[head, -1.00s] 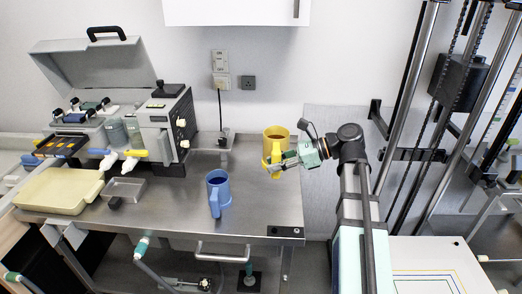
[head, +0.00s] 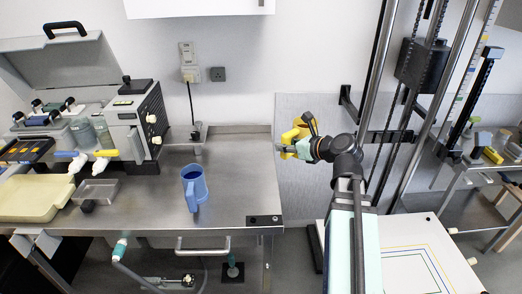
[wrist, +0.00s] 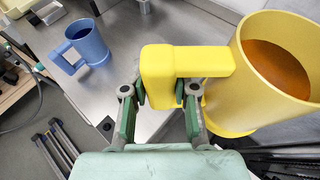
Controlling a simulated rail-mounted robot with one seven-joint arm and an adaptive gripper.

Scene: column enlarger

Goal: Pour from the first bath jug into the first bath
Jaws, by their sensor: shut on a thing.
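My gripper (wrist: 163,95) is shut on the handle of a yellow jug (wrist: 262,92) holding orange-brown liquid. In the head view, the jug (head: 301,127) is partly hidden behind my gripper (head: 287,149), in the air just past the right end of the steel bench. No liquid is seen leaving it. A blue jug (head: 194,188) stands upright on the bench; it also shows in the wrist view (wrist: 86,42). A pale yellow tray (head: 38,199) lies at the bench's left end. No label shows which vessel is the first bath.
A grey processor (head: 133,128) with bottles and an open lid stands at the back left of the bench (head: 236,178). A small metal tray (head: 97,191) lies before it. Enlarger columns rise at right. Bench right of the blue jug is clear.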

